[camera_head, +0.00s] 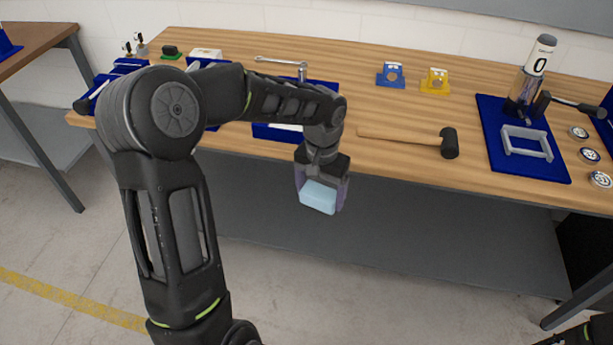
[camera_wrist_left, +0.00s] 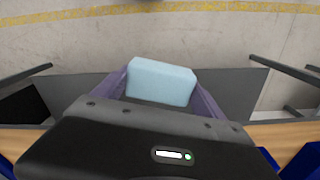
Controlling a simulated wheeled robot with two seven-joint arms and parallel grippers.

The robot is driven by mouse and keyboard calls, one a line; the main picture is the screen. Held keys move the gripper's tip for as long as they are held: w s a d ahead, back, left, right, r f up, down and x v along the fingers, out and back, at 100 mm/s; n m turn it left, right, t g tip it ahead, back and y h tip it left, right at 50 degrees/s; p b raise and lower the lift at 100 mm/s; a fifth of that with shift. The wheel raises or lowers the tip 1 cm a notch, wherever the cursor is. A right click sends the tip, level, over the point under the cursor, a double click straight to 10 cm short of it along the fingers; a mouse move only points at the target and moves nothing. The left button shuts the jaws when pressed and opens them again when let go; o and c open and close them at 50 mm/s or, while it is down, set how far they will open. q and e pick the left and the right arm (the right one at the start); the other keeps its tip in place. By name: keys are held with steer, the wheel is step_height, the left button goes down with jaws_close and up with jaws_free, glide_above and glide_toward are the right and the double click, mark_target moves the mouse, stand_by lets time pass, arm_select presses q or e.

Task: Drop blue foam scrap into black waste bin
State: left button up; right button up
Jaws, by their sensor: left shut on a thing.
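The blue foam scrap (camera_head: 318,197) is a pale blue block. My left gripper (camera_head: 322,193) is shut on it and holds it in front of the workbench's front edge, over the grey lower shelf. In the left wrist view the foam (camera_wrist_left: 161,82) sits between the two purplish fingers. A black shape (camera_head: 585,240) is under the bench's right end, and a black patch shows at the left of the wrist view (camera_wrist_left: 22,105). I cannot tell whether either is the bin. My right gripper is not in view.
The concrete floor (camera_head: 290,290) in front is clear.

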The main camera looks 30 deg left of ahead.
arm_select(q)
steer(key=d+f, duration=0.8)
steer(key=f, duration=0.4)
steer(key=shift+w+d+f+m, duration=0.2)
steer(key=shift+w+d+m, duration=0.05)
steer(key=shift+d+m, duration=0.15)
steer(key=shift+w+d, duration=0.1)
